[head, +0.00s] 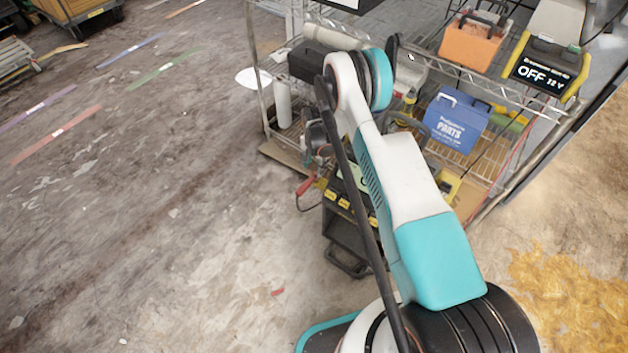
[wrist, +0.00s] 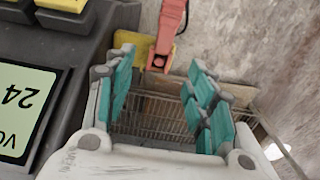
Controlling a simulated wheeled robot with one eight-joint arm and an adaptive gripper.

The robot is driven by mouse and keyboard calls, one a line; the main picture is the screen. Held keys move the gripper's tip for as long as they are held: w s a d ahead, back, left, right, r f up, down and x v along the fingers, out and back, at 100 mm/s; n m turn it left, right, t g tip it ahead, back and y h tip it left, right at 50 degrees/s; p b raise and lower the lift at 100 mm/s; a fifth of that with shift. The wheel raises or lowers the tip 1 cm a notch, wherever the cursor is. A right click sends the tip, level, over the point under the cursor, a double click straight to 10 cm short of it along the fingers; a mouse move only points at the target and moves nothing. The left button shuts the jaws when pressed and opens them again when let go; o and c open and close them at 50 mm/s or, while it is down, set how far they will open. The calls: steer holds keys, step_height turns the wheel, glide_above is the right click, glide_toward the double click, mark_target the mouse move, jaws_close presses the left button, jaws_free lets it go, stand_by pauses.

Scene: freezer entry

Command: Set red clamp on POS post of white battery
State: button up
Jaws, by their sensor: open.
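The red clamp (wrist: 170,35) hangs at the edge of a dark unit, by a yellow bracket (wrist: 150,50), in the wrist view. In the head view the red clamp (head: 305,185) is small, left of the dark unit. My gripper (wrist: 160,65) is open and empty, its teal-padded fingers apart. The clamp's lower end shows just beyond the gap between the fingertips; no contact shows. In the head view my gripper (head: 319,140) is small and partly hidden by my arm. A pale box (head: 412,72) on the upper shelf is partly hidden; I cannot tell if it is the white battery. No POS marking is readable.
The dark unit (head: 352,228) has yellow tabs and a "24 V" label (wrist: 25,108). Floor at left is mostly clear.

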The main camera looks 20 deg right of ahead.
mark_target(314, 174)
steer(key=shift+f+b, duration=1.5)
steer(key=shift+f, duration=1.6)
steer(key=shift+r, duration=0.1)
jaws_close()
